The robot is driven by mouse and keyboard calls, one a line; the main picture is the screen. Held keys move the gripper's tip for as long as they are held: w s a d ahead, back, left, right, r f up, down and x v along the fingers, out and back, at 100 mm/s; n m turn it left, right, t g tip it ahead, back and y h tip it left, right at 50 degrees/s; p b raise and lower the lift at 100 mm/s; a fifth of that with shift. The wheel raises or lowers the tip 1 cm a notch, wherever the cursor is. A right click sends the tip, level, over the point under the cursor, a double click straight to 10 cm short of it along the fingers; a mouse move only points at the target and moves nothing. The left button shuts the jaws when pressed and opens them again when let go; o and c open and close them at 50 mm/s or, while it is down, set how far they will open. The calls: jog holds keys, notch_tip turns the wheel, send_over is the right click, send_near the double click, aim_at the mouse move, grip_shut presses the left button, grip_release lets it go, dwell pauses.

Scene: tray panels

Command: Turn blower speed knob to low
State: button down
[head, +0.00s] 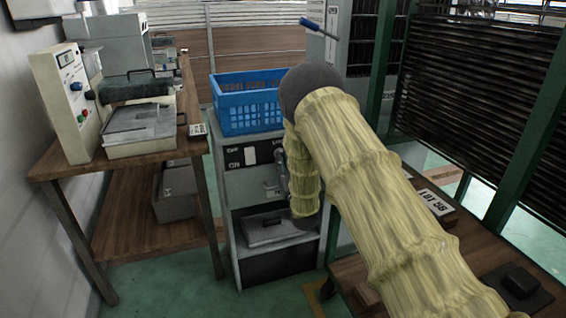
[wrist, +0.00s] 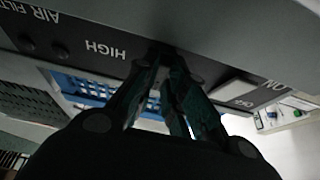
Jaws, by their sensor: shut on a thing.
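The blower speed knob is between my fingertips at the dark control panel (wrist: 213,84), and they hide nearly all of it, so I cannot tell where it points. My gripper (wrist: 168,58) is shut on it. A white HIGH label (wrist: 105,50) is to the left of the fingertips in the wrist view, which shows the panel lettering upside down. In the head view my gripper (head: 281,168) is at the front of the grey cabinet (head: 232,188), partly behind my yellow-sleeved arm. Part of a label starting with L shows beside it.
A blue crate (head: 247,119) sits on top of the cabinet. A white rocker switch (wrist: 236,91) with ON and OFF labels is on the same panel. A wooden bench (head: 120,158) with equipment stands left. A wooden table (head: 500,248) is at lower right, below my arm.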

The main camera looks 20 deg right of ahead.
jog(key=shift+w+r, duration=0.1)
jog(key=shift+r, duration=0.1)
jog(key=c, duration=1.5)
grip_release()
jog(key=shift+f, duration=0.1)
jog(key=v, duration=1.2)
